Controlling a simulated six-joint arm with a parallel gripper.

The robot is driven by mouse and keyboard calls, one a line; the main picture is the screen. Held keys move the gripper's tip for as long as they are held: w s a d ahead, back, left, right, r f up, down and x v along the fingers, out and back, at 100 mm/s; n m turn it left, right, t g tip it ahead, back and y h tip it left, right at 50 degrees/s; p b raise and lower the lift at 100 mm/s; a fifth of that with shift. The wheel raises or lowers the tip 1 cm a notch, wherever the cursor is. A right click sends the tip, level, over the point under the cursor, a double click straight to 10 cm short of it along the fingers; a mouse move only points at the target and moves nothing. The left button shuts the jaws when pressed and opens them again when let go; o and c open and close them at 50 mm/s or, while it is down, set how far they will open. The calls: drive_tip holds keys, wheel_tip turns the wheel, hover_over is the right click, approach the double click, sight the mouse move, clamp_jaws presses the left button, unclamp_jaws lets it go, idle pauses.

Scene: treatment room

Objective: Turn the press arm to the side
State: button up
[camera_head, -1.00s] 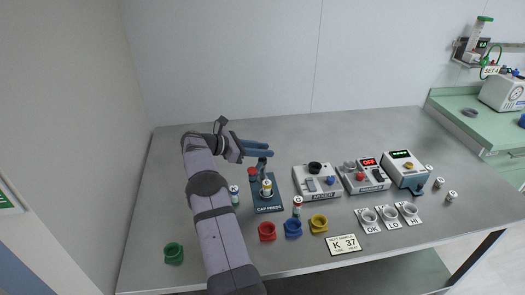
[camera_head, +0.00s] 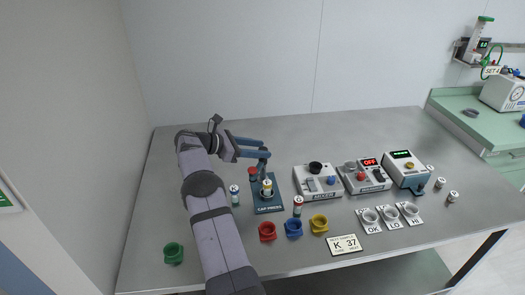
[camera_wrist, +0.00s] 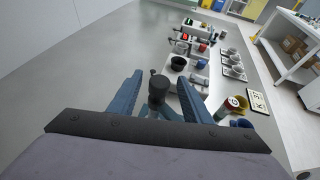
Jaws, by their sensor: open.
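The cap press (camera_head: 277,208) stands on the left part of the table, its dark base lettered CAP PRESS. A vial with a pale cap stands upright on the base. My gripper (camera_head: 265,151) is above the back of the press, with blue fingers open. In the wrist view, a dark upright knob or post top (camera_wrist: 158,88), seemingly part of the press, stands between the parted fingers. I cannot tell whether either finger touches it. The press arm's direction is largely hidden by my gripper.
A vial (camera_head: 234,196) stands left of the press. Red (camera_head: 267,232), blue (camera_head: 293,228) and yellow (camera_head: 319,223) cups stand in front. A mixer box (camera_head: 318,190) and other devices are to the right. A green cup (camera_head: 173,254) is at front left. The back of the table is clear.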

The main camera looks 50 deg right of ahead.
drive_tip(key=b+v, duration=0.1)
drive_tip(key=v, duration=0.4)
drive_tip(key=shift+w+a+r, duration=0.1)
drive_tip(key=shift+w+a, duration=0.05)
